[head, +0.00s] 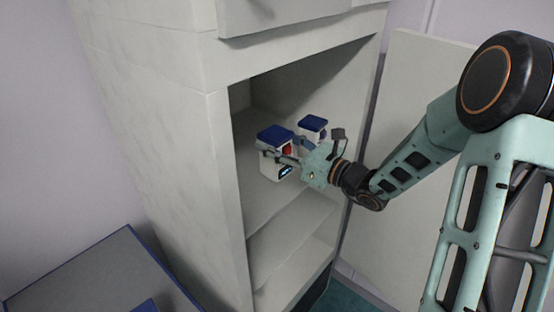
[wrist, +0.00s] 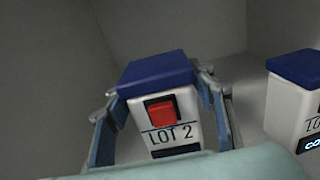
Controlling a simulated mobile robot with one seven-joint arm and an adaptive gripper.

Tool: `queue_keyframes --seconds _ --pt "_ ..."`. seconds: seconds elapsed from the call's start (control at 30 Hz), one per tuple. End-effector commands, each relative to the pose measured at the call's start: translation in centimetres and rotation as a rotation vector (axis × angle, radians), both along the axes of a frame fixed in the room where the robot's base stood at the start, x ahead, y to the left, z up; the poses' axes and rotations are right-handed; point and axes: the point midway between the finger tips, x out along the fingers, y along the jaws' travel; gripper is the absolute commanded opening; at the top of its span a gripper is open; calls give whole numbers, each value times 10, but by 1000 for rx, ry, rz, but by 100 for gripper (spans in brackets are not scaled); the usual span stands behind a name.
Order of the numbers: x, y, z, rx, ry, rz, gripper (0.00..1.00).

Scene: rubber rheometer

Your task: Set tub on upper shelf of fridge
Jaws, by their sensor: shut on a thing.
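The tub my gripper holds is white with a blue lid, a red square and the label "LOT 2"; this tub (wrist: 162,108) fills the middle of the wrist view and also shows in the head view (head: 272,139). My gripper (head: 288,160) has a finger on each side of it and is shut on it. The tub is upright inside the open fridge (head: 222,150), at the upper shelf (head: 258,198). I cannot tell whether its base touches the shelf. Its lower part is hidden in the wrist view.
A second white tub with a blue lid (head: 312,125) stands on the upper shelf to the right, apart from the held one; it also shows in the wrist view (wrist: 292,98). A lower shelf (head: 290,262) looks empty. The fridge door (head: 405,150) stands open at right.

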Motion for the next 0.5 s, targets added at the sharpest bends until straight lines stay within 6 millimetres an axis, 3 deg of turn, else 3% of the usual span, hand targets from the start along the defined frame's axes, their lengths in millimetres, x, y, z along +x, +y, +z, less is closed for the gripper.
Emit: queue_keyframes --seconds 0.37,0.5 --pt "9 -2 -38 0 -1 0 18" --pt "9 -2 -41 1 -2 0 18"
